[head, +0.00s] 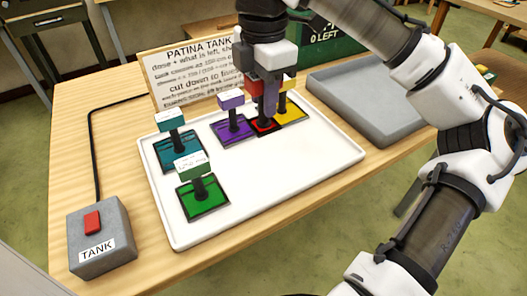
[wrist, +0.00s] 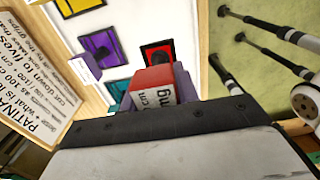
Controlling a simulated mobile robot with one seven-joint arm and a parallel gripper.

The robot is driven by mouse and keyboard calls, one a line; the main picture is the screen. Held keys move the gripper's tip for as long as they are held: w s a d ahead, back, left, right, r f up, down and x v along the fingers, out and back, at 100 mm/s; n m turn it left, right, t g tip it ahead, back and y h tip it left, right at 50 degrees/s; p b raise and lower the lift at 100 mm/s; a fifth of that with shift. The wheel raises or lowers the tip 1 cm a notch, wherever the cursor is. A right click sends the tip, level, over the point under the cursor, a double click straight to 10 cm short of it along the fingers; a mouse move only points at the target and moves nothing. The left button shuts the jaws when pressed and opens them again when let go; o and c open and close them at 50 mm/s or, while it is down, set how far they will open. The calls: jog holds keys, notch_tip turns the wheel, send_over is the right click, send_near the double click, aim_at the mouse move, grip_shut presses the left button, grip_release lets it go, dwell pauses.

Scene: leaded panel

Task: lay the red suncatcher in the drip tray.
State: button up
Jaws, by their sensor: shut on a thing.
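The red suncatcher (head: 266,126) is a small dark-edged pane with a post and a red block on top. My gripper (head: 268,92) is shut on that red block, from above. In the wrist view the red block (wrist: 154,85) sits at the jaws with the red pane (wrist: 157,52) beyond it. I cannot tell whether the pane touches the white tray (head: 270,185) under it. A grey shallow tray (head: 335,84) stands to the right on the table and looks like the drip tray; its visible floor is bare. My arm hides part of it.
Purple (head: 233,131), yellow (head: 291,108), teal (head: 177,147) and green (head: 203,196) suncatchers stand on the white tray, purple and yellow close beside the red one. A sign (head: 190,75) stands behind. A tank switch box (head: 100,240) is at front left. The white tray's front right is clear.

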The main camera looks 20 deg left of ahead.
notch_tip(320, 180, down, 13)
jog(key=shift+r, duration=0.2)
dwell(0.3)
jog(key=shift+f, duration=0.15)
jog(key=o, duration=1)
notch_tip(320, 180, up, 12)
jog(key=shift+s+r, duration=0.1)
jog(key=shift+r, duration=0.1)
